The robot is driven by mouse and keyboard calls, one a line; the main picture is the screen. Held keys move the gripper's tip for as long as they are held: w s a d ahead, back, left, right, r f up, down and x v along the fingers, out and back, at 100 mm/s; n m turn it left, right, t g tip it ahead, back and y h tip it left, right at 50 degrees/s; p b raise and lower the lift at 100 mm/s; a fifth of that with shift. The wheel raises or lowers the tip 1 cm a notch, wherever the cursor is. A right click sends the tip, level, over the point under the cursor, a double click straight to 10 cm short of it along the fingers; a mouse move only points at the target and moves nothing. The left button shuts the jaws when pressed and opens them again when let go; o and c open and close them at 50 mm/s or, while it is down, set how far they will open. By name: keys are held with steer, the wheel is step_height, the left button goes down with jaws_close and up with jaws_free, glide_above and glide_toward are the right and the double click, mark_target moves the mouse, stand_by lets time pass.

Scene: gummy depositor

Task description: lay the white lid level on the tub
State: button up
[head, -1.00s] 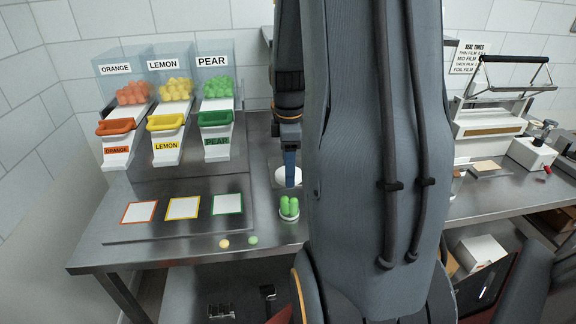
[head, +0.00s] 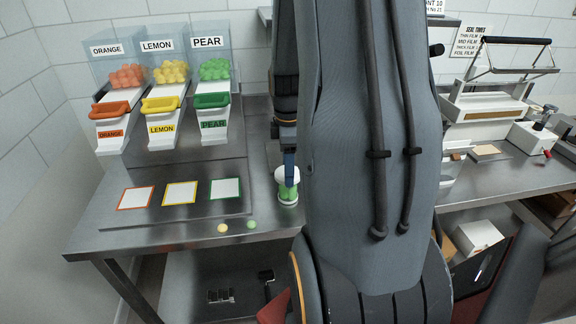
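The tub (head: 288,196) stands on the steel table, a small clear cup with green gummies in it. The white lid (head: 281,177) is at the tub's top, covering most of the opening in the head view. I cannot tell whether it touches the rim all round or hangs just above it. My gripper (head: 290,176), with blue fingers, points down and is shut on the lid. The fingers hide part of the lid, and my arm covers the area just to the right.
Orange, lemon and pear dispensers (head: 158,100) stand at the back left. Three colour-framed white squares (head: 180,194) lie left of the tub. A sealing machine (head: 490,105) stands at the right.

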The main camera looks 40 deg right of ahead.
stand_by(0.4)
steer(key=shift+f, duration=0.7)
steer(key=o, duration=1.2)
steer(key=shift+c, duration=0.2)
steer(key=shift+r+b, duration=0.2)
steer(key=shift+b, duration=0.1)
steer(key=shift+r+b, duration=0.95)
steer(key=shift+r, duration=2.8)
steer(key=shift+a, duration=0.1)
steer(key=a+f+m+b, duration=0.1)
steer(key=a+f+m, duration=0.2)
steer(key=a, duration=0.5)
steer(key=s+a+f+m+t+b, duration=0.1)
steer(key=a+f+m+b, duration=0.1)
steer(key=a, duration=0.6)
steer(key=s+a+f+m+b, duration=0.1)
steer(key=a+f+m, duration=0.3)
steer(key=a, duration=0.4)
steer(key=shift+s+m+b, duration=0.25)
steer(key=shift+m+b, duration=0.35)
steer(key=shift+m, duration=0.2)
